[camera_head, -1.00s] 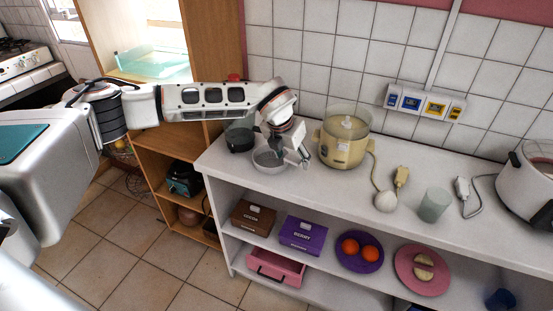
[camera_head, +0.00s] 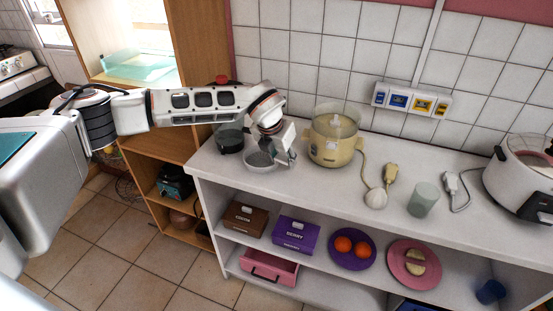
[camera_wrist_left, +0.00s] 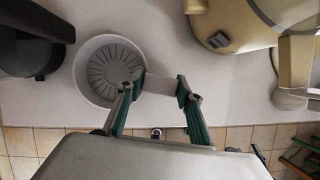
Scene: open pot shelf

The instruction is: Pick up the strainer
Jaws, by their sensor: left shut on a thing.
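The strainer (camera_head: 259,161) is a round grey bowl near the left end of the white counter. Its slotted bottom shows in the left wrist view (camera_wrist_left: 108,72). My left gripper (camera_head: 284,160) is at the strainer's right side. In the left wrist view the two fingertips of the left gripper (camera_wrist_left: 161,86) are shut on a pale flat piece at the strainer's rim, which looks like its handle. I cannot tell whether the strainer touches the counter. My right gripper is not in view.
A dark pot (camera_head: 229,141) stands just left of the strainer. A cream rice cooker (camera_head: 333,145) stands to its right. Plugs, a cup (camera_head: 423,200) and a white cooker (camera_head: 520,178) stand further right. Boxes and plates lie on the shelf below.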

